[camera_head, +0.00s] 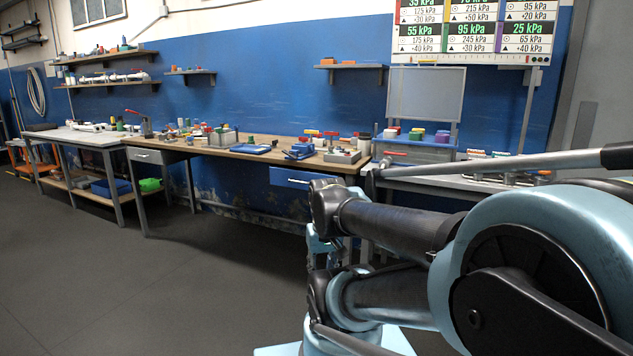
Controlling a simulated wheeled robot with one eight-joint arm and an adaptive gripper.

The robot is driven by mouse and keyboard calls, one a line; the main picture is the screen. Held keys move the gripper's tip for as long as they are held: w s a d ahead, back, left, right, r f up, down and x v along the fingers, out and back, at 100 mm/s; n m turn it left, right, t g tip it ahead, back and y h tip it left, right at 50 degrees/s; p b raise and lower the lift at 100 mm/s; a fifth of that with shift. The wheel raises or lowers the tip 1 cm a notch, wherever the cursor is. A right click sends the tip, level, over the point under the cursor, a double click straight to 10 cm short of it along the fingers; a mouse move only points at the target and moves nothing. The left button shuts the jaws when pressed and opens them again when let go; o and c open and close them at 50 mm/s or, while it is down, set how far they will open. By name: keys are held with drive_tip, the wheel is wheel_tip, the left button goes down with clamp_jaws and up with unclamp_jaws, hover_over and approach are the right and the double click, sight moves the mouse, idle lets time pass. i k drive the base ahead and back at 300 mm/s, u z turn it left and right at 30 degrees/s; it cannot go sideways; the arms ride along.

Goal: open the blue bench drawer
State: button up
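The blue bench drawer (289,177) sits under the right part of the wooden-topped bench (240,149), just left of my arm. Its front bears a pale handle bar. The drawer looks shut, or nearly so; a small gap cannot be told from here. My arm's dark and light blue links fill the right foreground, and a dark joint stands just in front of the drawer's right end and hides part of the bench there. I cannot make out the fingers of my gripper anywhere in the picture.
A grey drawer (150,156) is at the bench's left end. Trays, blocks and tools crowd the benchtop. The grey floor (150,285) in front is clear.

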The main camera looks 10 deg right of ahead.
sight(287, 176)
drive_tip(key=z, duration=0.15)
drive_tip(key=i, duration=1)
drive_tip(key=u, duration=0.05)
